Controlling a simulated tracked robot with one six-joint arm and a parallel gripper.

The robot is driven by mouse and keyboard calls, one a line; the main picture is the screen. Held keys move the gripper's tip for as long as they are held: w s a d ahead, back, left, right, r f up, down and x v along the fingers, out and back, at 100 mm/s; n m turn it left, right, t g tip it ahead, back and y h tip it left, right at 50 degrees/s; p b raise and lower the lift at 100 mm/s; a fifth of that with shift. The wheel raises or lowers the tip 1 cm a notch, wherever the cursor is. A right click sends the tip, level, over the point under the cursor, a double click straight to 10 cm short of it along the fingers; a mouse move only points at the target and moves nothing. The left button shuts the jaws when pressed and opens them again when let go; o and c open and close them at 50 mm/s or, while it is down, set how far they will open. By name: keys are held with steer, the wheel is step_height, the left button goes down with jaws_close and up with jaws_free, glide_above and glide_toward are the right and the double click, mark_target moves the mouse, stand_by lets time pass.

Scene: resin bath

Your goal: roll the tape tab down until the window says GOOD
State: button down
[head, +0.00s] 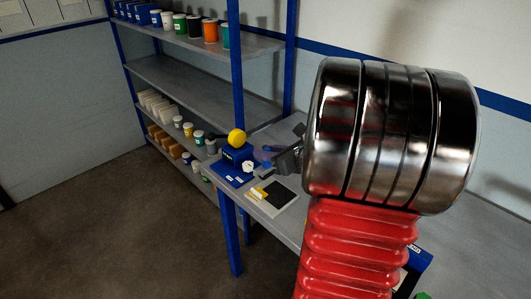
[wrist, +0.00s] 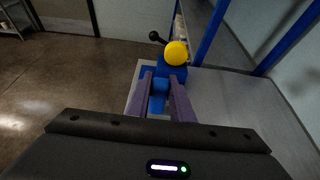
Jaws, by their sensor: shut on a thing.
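A blue block-like device (head: 237,157) with a round yellow part (head: 237,137) on top stands on the bench in the head view. The wrist view shows the yellow part (wrist: 177,53) beyond my fingers, with a black knob (wrist: 155,36) to its left. My gripper (head: 272,153) is just right of the device in the head view, partly hidden by my arm. In the wrist view my gripper (wrist: 161,80) has a blue piece (wrist: 158,92) between its two fingers. I cannot tell whether this is the tape tab. No window text is readable.
A blue mat (head: 228,174), a small white object (head: 248,167) and a pale tablet-like plate (head: 282,194) with a yellow item (head: 259,192) lie near the device. A blue-framed shelf (head: 170,72) with several tubs stands behind. Open floor (head: 120,225) is at left.

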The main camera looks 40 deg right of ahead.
mark_target(270, 169)
steer(key=shift+f, duration=0.15)
steer(key=shift+f, duration=3.05)
steer(key=shift+f, duration=0.25)
steer(key=shift+w, duration=1.2)
steer(key=shift+s, duration=1.2)
steer(key=shift+w, duration=1.2)
steer(key=shift+s, duration=0.65)
